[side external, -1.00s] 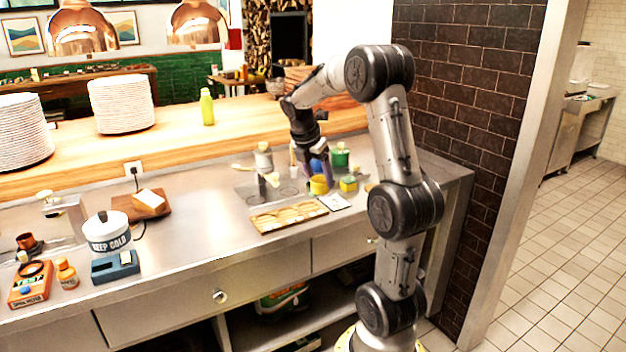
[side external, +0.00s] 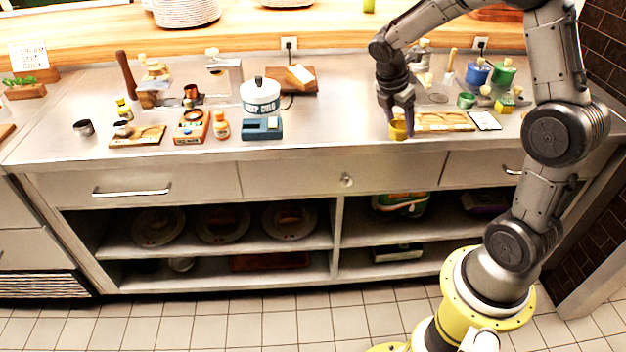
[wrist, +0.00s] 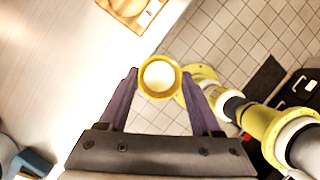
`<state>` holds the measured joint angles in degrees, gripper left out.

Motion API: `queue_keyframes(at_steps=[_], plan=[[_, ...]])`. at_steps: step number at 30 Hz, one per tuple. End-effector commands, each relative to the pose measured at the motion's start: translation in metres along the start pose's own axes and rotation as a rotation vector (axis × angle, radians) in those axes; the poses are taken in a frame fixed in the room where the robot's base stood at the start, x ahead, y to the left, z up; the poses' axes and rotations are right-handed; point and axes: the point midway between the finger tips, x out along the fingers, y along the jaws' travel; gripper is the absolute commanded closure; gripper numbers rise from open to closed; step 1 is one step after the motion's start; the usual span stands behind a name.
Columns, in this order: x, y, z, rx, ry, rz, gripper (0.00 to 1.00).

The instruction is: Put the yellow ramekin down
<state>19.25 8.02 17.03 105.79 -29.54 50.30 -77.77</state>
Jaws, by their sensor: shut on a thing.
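The yellow ramekin (side external: 398,131) is held between the fingers of my gripper (side external: 402,112), near the counter's front edge and left of the wooden board. In the wrist view the ramekin (wrist: 160,97) shows from above with a pale round inside. The fingertips of my gripper (wrist: 159,78) close on it from both sides. In the wrist view floor tiles show around much of the ramekin, close to the counter edge. I cannot tell how high it is above the counter.
The wooden board (side external: 445,121) and a white card (side external: 484,121) lie to the right. Green pots (side external: 503,72), a blue pot (side external: 478,71) and a yellow block (side external: 505,104) stand behind. Steel counter between is clear.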

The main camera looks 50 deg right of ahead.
Motion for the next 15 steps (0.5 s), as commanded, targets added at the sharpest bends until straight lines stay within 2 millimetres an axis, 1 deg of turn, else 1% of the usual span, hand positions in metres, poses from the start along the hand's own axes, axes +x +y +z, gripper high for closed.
queue_keyframes(at_steps=[1, 2, 3, 5, 6, 7, 8, 9, 11, 12, 15], plan=[[0.004, 0.009, -0.026, 0.011, 0.000, -0.014, 0.91], [0.007, 0.012, -0.040, 0.035, -0.001, -0.024, 0.91], [0.009, 0.017, -0.058, 0.068, -0.001, -0.038, 0.91], [0.014, 0.021, -0.085, 0.127, -0.002, -0.062, 0.91], [0.016, 0.023, -0.102, 0.171, -0.003, -0.080, 0.91], [0.018, 0.025, -0.116, 0.209, -0.002, -0.095, 0.91], [0.020, 0.025, -0.129, 0.248, -0.003, -0.111, 0.91], [0.023, 0.025, -0.147, 0.306, -0.003, -0.135, 0.91], [0.026, 0.025, -0.172, 0.401, -0.004, -0.174, 0.91], [0.029, 0.024, -0.188, 0.473, -0.003, -0.203, 0.91], [0.033, 0.020, -0.220, 0.666, -0.002, -0.281, 0.91]])
